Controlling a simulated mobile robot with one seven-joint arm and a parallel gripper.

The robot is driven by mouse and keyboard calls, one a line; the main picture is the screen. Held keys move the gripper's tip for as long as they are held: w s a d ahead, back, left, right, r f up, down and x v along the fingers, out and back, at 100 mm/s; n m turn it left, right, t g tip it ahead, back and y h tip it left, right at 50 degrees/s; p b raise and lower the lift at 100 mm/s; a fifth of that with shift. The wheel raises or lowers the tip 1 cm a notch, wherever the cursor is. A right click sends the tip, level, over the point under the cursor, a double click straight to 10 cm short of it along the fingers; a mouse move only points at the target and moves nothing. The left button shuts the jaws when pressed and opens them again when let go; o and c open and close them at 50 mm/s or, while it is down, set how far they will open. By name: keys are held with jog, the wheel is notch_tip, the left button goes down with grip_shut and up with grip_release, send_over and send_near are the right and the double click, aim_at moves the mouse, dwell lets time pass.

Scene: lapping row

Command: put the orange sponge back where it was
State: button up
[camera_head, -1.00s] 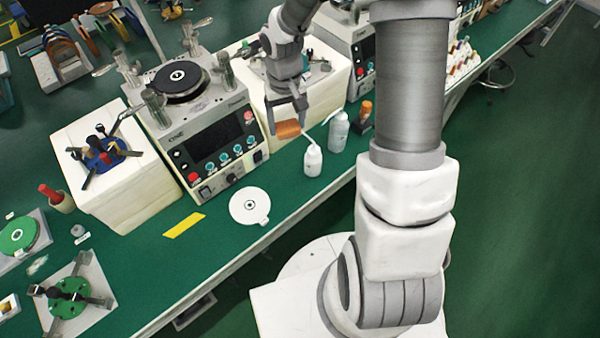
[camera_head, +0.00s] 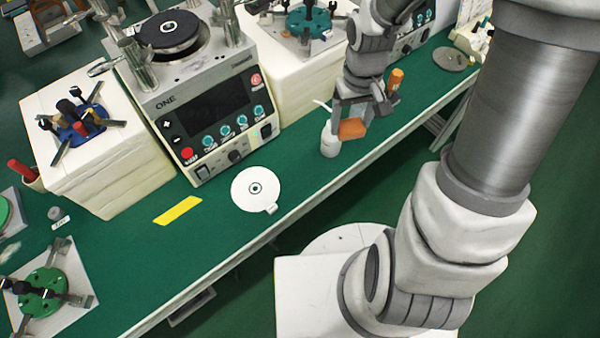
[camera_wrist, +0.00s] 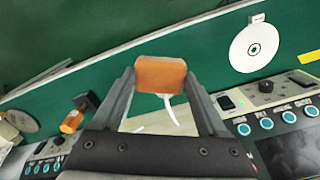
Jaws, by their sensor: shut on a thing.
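The orange sponge (camera_head: 352,129) is held between the fingers of my gripper (camera_head: 352,108), above the front part of the green bench. In the wrist view the sponge (camera_wrist: 160,74) sits between the two fingertips of my gripper (camera_wrist: 159,82), which are shut on it. In the head view a white squeeze bottle (camera_head: 330,142) stands just left of the sponge and is partly hidden. In the wrist view its pale spout shows just past the sponge.
A lapping machine (camera_head: 215,105) stands to the left, with a white disc (camera_head: 240,192) and a yellow strip (camera_head: 178,210) before it. The bench (camera_head: 300,178) is clear between the disc and the squeeze bottle.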

notch_tip(320, 180, down, 4)
jog(key=s+b, duration=0.3)
jog(key=b, duration=0.2)
send_over(299, 164)
jog(key=shift+n, duration=0.3)
notch_tip(299, 164, down, 7)
jog(key=shift+r, duration=0.15)
jog(key=shift+d+f+b, duration=0.1)
jog(key=shift+f+b, duration=0.6)
jog(key=shift+f, duration=1.15)
jog(key=shift+f, duration=0.25)
jog(key=o, duration=1.2)
jog(key=shift+r, duration=0.1)
